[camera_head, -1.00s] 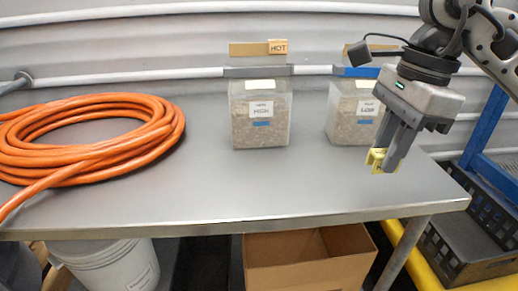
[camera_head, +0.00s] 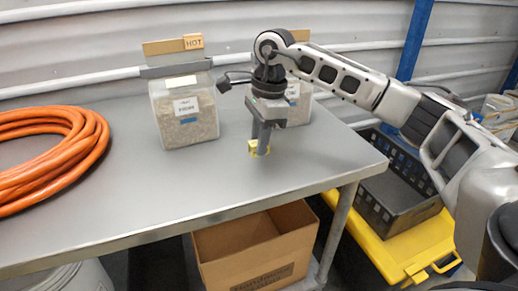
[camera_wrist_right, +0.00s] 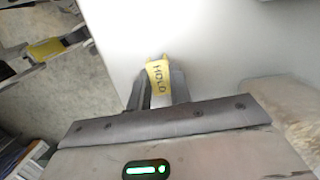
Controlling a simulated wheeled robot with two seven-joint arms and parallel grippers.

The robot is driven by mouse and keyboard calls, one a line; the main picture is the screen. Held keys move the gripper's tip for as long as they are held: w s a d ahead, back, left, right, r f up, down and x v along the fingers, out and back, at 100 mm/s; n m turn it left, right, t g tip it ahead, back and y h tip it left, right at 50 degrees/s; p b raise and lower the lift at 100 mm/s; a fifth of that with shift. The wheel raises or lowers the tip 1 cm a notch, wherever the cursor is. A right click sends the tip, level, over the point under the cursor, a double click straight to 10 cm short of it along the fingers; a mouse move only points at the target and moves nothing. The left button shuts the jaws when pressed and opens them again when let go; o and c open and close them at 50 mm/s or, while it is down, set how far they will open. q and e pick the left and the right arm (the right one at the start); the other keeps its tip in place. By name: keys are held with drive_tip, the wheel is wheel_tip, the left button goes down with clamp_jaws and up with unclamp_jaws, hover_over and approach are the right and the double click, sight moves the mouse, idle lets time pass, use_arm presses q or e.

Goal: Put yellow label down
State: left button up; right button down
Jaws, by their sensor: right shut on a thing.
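The yellow label (camera_head: 258,148) is held between the fingertips of my right gripper (camera_head: 261,146), near the right part of the grey table (camera_head: 120,195). In the right wrist view the label (camera_wrist_right: 159,76) shows dark lettering that looks like HOLD, between the two fingers. My right gripper points down and is shut on it. I cannot tell whether the label touches the table top. My left gripper is not in view.
One clear hopper (camera_head: 188,125) of substrate stands behind, with a HOT tag (camera_head: 194,42) above it. A second hopper (camera_head: 298,102) is partly hidden by my right arm. A coiled orange hose (camera_head: 50,150) lies at left. The table front is clear.

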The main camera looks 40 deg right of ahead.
sight(259, 165)
drive_tip(key=shift+w+f, duration=0.1)
drive_tip(key=shift+f, duration=1.55)
drive_tip(key=shift+f, duration=0.15)
drive_tip(key=c, duration=1.3)
unclamp_jaws()
drive_tip(key=r, duration=0.4)
drive_tip(key=d+r, duration=0.1)
drive_tip(key=r, duration=0.7)
drive_tip(key=shift+s+d+r, duration=0.15)
drive_tip(key=shift+s+d, duration=0.05)
drive_tip(key=shift+d, duration=0.15)
drive_tip(key=shift+s, duration=0.1)
